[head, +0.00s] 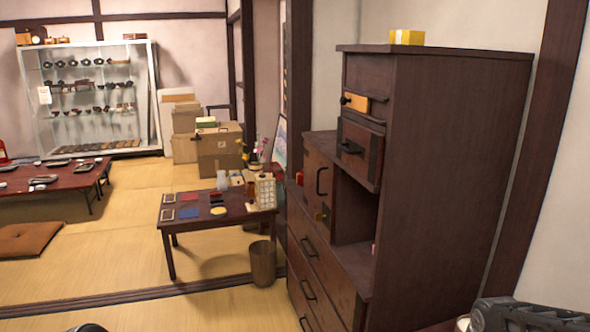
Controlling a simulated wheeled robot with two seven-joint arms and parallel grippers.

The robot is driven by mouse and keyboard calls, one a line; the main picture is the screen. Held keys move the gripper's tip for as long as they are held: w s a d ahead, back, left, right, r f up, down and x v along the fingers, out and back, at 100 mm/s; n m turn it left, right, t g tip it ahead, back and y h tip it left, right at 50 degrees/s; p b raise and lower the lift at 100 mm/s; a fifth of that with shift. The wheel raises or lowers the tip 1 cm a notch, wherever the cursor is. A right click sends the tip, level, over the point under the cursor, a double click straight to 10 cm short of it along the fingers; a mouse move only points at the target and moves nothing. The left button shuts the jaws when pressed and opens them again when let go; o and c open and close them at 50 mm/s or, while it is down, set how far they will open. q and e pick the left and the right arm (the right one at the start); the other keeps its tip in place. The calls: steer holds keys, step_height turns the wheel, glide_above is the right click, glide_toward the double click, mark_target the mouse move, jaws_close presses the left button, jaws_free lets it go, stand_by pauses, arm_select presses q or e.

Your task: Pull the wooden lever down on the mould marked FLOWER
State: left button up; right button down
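I cannot make out a mould marked FLOWER or a wooden lever on one. No lettering is readable from here. A dark piece at the bottom edge left of centre and a dark grey mechanical piece in the bottom right corner may be parts of my arms. No gripper fingers show in the head view.
A tall dark wooden cabinet (450,170) with drawers and an open niche stands close on the right, with a yellow box (406,37) on top. A low side table (190,228) holds small items; a bin (263,264) stands beside it. Tatami floor (110,265) is open at left.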

steer(key=shift+f+b, duration=0.85)
steer(key=shift+b, duration=0.1)
stand_by(1.8)
steer(key=shift+s+f, duration=0.1)
steer(key=shift+s, duration=0.1)
stand_by(1.0)
steer(key=r+p, duration=0.5)
steer(key=r, duration=0.2)
steer(key=shift+w+r, duration=0.2)
stand_by(0.4)
